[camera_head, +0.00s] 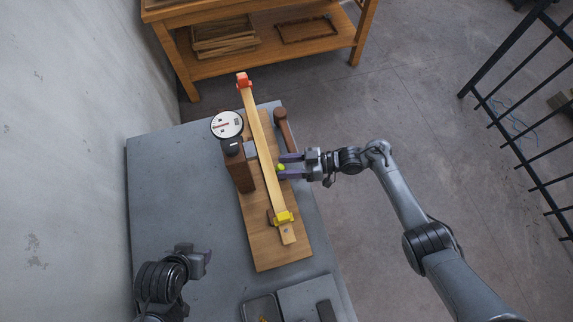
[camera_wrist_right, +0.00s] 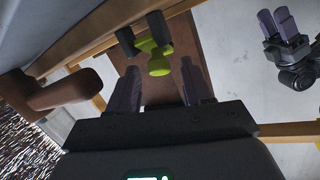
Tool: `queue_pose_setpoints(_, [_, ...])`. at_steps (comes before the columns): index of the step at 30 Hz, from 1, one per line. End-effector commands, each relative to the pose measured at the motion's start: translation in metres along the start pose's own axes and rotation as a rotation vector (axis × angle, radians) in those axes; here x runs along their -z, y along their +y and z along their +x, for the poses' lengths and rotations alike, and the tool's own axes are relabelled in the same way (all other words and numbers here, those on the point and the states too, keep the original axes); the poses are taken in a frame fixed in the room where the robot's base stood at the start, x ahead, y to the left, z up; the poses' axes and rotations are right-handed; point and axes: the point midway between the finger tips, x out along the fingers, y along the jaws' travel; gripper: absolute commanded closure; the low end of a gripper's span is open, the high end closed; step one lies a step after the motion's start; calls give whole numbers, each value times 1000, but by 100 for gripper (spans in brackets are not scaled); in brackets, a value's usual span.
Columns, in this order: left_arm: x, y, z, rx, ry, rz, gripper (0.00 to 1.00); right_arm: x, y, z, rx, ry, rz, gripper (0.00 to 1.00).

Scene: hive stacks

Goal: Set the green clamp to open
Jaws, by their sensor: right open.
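The green clamp (camera_wrist_right: 157,62) shows in the right wrist view as a yellow-green piece with dark round ends, just beyond my fingertips. In the head view only a small green part (camera_head: 281,167) shows, at the right side of the wooden beam. My right gripper (camera_head: 280,165) is open with its fingers on either side of that green part; in the wrist view its fingers (camera_wrist_right: 160,82) are spread, with no grip on the clamp visible. The clamp's setting cannot be told. My left gripper (camera_head: 206,258) is away at lower left; its jaw gap is unclear.
A brown handle (camera_head: 283,127) rises beside the beam. The grey table (camera_head: 180,190) is clear at left.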

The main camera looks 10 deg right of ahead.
Motion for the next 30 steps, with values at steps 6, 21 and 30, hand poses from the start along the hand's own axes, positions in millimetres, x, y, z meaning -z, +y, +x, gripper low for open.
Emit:
queue_pose_setpoints(6, [0, 0, 0, 1, 0, 1, 49, 0, 1, -28, -3, -2, -2, 50])
queue_pose_setpoints(21, [-2, -3, 4, 11, -2, 13, 49, -1, 0, -99, -1, -1, 0, 50])
queue_pose_setpoints(30, [-2, -3, 4, 9, -1, 11, 49, 0, 0, -105, 0, 0, 0, 50])
